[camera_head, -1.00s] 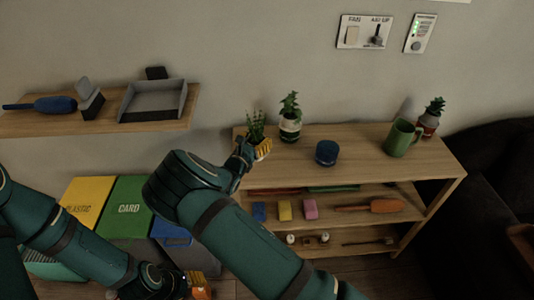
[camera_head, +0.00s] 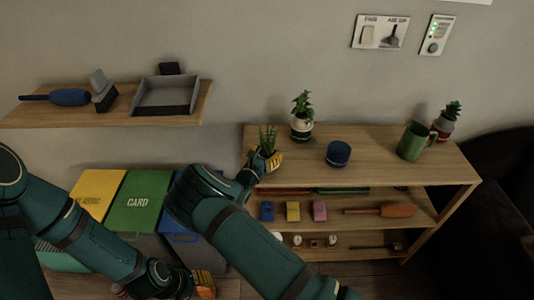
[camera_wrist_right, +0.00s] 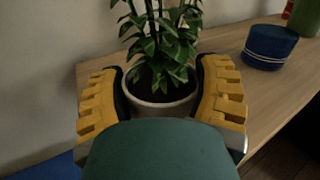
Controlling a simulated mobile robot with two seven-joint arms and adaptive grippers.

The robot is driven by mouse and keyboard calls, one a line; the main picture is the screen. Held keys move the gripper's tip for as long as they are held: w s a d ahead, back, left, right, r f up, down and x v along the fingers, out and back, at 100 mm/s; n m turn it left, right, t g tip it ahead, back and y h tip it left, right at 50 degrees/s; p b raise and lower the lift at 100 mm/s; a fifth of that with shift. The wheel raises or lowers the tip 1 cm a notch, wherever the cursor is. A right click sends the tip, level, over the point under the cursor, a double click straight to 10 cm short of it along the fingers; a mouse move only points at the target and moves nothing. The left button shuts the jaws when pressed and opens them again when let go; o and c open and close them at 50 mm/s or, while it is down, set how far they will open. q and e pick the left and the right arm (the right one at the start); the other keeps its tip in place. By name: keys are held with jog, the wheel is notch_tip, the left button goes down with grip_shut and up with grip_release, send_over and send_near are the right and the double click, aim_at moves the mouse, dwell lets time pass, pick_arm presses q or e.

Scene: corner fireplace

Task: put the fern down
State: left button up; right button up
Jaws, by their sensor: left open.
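The fern (camera_head: 268,138) is a green leafy plant in a small pale pot. My right gripper (camera_head: 267,161) is shut around the pot, at the left end of the wooden shelf unit's top (camera_head: 365,143). In the right wrist view the fern's pot (camera_wrist_right: 158,104) is upright, with the yellow fingers (camera_wrist_right: 160,95) against both sides. The pot's base is hidden, so I cannot tell whether it touches the top. My left gripper (camera_head: 203,284) is open low at the bottom of the head view, away from the fern.
A potted plant (camera_head: 302,115) stands just behind the fern. A blue pot (camera_head: 338,153), a green mug (camera_head: 413,141) and another potted plant (camera_head: 445,121) stand further right. Bins (camera_head: 140,200) are at left, below a wall shelf (camera_head: 40,116). Bare wood lies between the fern and blue pot.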

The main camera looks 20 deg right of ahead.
jog(key=o, duration=0.4)
jog(key=shift+c, duration=0.2)
